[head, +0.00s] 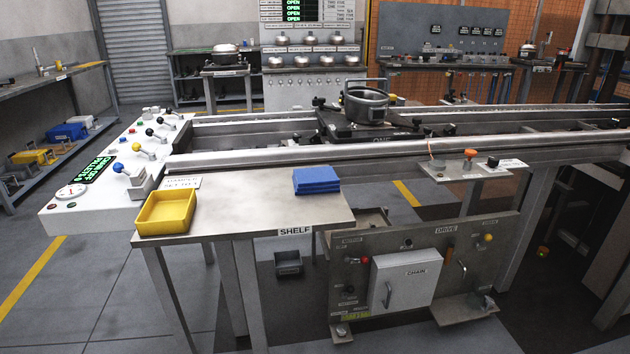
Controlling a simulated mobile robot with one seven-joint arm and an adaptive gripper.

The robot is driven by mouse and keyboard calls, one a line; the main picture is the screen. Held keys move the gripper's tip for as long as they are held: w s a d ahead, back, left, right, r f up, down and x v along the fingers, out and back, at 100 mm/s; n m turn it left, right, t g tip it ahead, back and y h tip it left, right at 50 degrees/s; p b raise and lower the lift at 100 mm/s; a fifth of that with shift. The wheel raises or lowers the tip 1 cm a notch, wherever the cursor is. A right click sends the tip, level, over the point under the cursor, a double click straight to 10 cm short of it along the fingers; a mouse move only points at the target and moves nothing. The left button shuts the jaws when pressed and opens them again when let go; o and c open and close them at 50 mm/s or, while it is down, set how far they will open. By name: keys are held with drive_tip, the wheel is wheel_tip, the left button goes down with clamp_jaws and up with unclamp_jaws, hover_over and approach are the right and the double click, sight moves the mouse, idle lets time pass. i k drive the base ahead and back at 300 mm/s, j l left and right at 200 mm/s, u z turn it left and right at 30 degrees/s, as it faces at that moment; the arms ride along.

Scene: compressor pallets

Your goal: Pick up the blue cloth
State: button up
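The blue cloth (316,180) lies folded in a flat stack on the right part of the grey metal shelf table (262,215). It is near the table's back right edge, and nothing covers it. My gripper is not in the head view, so its place relative to the cloth and its state cannot be seen.
A yellow tray (166,211) sits at the shelf's left end. A control panel (105,180) with coloured knobs is behind it. Conveyor rails (300,155) run behind the cloth, carrying a grey pot (366,106). A drive panel (455,265) stands at the front right. The shelf's middle is clear.

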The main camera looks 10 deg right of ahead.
sight(324, 180)
drive_tip(key=i+l+u, duration=0.1)
drive_tip(key=l, duration=0.3)
drive_tip(key=i+l+u, duration=0.1)
drive_tip(key=i+l, duration=0.15)
drive_tip(key=l, duration=0.15)
drive_tip(key=i+l+u, duration=0.15)
drive_tip(key=l, duration=0.25)
drive_tip(key=i+l+u, duration=0.1)
drive_tip(key=l, duration=0.35)
drive_tip(key=i+l+u, duration=0.1)
drive_tip(key=l, duration=0.35)
drive_tip(key=i+l+u, duration=0.1)
drive_tip(key=l, duration=0.35)
drive_tip(key=i+l+u, duration=0.1)
drive_tip(key=l, duration=0.35)
drive_tip(key=i, duration=0.05)
